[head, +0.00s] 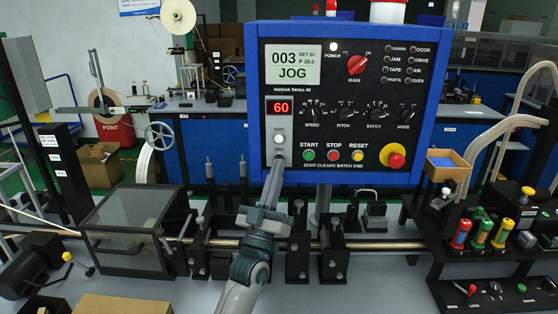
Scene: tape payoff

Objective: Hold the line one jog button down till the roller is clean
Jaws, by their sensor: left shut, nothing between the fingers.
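The blue-framed control panel (345,103) stands upright in the middle of the head view. Its screen (293,64) reads 003 and JOG, and a red display (279,107) below it shows 60. Under that is a light button plate (279,134) with a round button, and small lettering beneath. My left gripper (276,168) is shut and empty, reaching up from below with its tips at the lower edge of this plate. The tips hide what is right behind them, so I cannot tell if they press a button. I cannot single out the roller. My right gripper is not in view.
START, STOP and RESET buttons (333,155) and a red emergency knob (396,160) sit right of my fingers. Below, a horizontal rod (385,245) runs through black stands, with a dark glazed box (130,225) at left. Colored handles (480,233) stand at right.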

